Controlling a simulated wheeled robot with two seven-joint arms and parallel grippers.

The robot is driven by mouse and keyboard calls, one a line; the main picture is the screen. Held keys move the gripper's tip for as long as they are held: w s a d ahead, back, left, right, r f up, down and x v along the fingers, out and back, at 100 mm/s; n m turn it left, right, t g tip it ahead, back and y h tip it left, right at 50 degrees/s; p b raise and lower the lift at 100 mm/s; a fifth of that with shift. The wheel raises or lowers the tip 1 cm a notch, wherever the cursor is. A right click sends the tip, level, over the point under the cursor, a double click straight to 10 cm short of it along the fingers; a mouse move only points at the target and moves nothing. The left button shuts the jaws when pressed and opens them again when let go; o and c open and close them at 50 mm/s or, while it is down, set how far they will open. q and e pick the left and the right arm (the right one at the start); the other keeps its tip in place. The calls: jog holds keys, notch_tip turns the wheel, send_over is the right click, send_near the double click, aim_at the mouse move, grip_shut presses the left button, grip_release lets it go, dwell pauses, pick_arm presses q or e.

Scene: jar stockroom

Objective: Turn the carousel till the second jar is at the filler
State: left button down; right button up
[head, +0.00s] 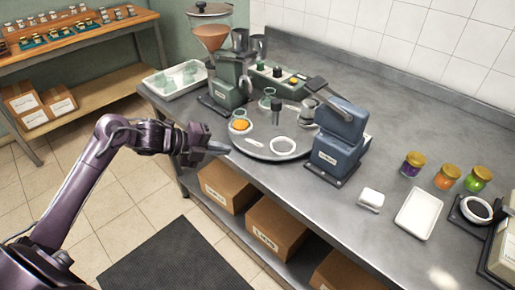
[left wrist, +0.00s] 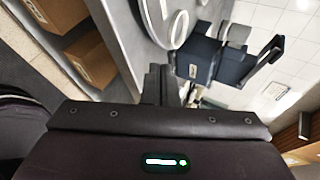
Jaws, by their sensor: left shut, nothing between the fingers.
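The carousel (head: 252,146), a round grey turntable, sits on the steel bench. An open jar with orange contents (head: 240,126) stands at its left side. A clear, seemingly empty jar (head: 267,98) stands at its back, near a dark upright knob (head: 276,113). A white ring (head: 282,147) at the front holds no jar. The green filler (head: 226,85) with a copper funnel (head: 210,36) stands behind left. My left gripper (head: 222,147) is shut and empty by the carousel's left front rim; contact is unclear. Its fingers show in the left wrist view (left wrist: 164,85). My right gripper is out of view.
A blue machine (head: 340,138) with a lever stands at the carousel's right and partly covers that side. A white tray (head: 175,80) lies left of the filler. Lidded jars (head: 446,177) and a white tray (head: 418,213) are farther right. Cardboard boxes (head: 275,228) sit below the bench.

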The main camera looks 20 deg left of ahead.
pick_arm(q)
jog(key=p, duration=0.3)
send_near(272, 150)
jog(key=x, duration=0.4)
jog(key=shift+s+f, duration=0.15)
jog(key=shift+f, duration=0.2)
jog(key=shift+d+r, duration=0.15)
jog(key=shift+d, duration=0.1)
jog(key=shift+w+d+f, duration=0.2)
jog(key=shift+w, duration=0.25)
jog(key=shift+w+d+f, duration=0.2)
jog(key=shift+w, duration=0.2)
jog(key=shift+w+f, duration=0.15)
jog(key=shift+w, duration=0.1)
jog(key=shift+s, duration=0.3)
jog(key=shift+w+d, duration=0.15)
jog(key=shift+d, duration=0.05)
